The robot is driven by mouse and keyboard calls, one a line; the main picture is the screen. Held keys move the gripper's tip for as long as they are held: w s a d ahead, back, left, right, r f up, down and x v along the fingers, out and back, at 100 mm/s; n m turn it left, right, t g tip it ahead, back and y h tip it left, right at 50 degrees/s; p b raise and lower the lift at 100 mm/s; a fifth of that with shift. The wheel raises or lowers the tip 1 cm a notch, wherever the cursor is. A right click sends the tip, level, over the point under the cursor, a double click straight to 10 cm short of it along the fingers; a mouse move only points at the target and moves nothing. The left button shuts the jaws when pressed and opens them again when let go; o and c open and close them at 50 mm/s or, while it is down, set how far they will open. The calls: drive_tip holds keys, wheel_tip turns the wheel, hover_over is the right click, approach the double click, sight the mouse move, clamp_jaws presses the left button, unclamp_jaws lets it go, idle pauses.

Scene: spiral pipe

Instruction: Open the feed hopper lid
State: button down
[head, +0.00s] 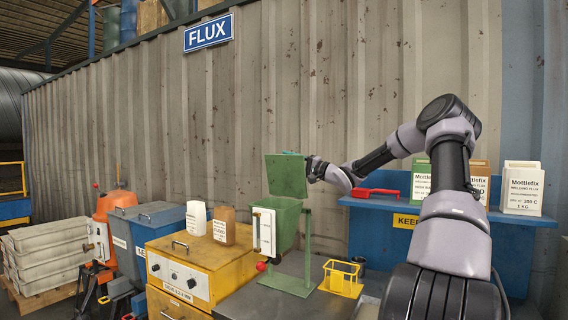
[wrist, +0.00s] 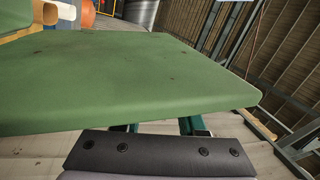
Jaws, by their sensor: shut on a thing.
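The feed hopper (head: 284,222) is a green funnel-shaped box on a green stand, with a white gauge plate on its front. Its green lid (head: 287,174) stands raised, close to upright, above the hopper's mouth. My gripper (head: 311,168) is at the lid's right edge and shut on it. In the wrist view the lid (wrist: 140,75) fills much of the picture as a broad green plate, with the dark gripper part below it. The fingertips are mostly hidden behind the lid there.
A yellow machine (head: 200,268) with two bottles on top stands left of the hopper. A yellow wire basket (head: 341,279) sits on the bench to the right. A blue shelf (head: 385,216) holds a red scoop (head: 376,192) and several Mottlefix boxes (head: 522,188). A corrugated wall is behind.

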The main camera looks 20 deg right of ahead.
drive_tip(key=shift+w+d+f+m+t+h, duration=0.2)
drive_tip(key=shift+w+d+f+m, duration=0.05)
drive_tip(key=shift+w+d+m, duration=0.45)
drive_tip(key=shift+w+d+f+m+t+h, duration=0.25)
drive_tip(key=shift+w+d+m, duration=0.35)
drive_tip(key=shift+w+d, duration=0.2)
drive_tip(key=shift+f+y, duration=0.1)
drive_tip(key=shift+y, duration=0.15)
drive_tip(key=shift+c, duration=2.4)
unclamp_jaws()
drive_tip(key=shift+d, duration=0.1)
drive_tip(key=v, duration=1)
drive_tip(key=shift+s+d, duration=0.3)
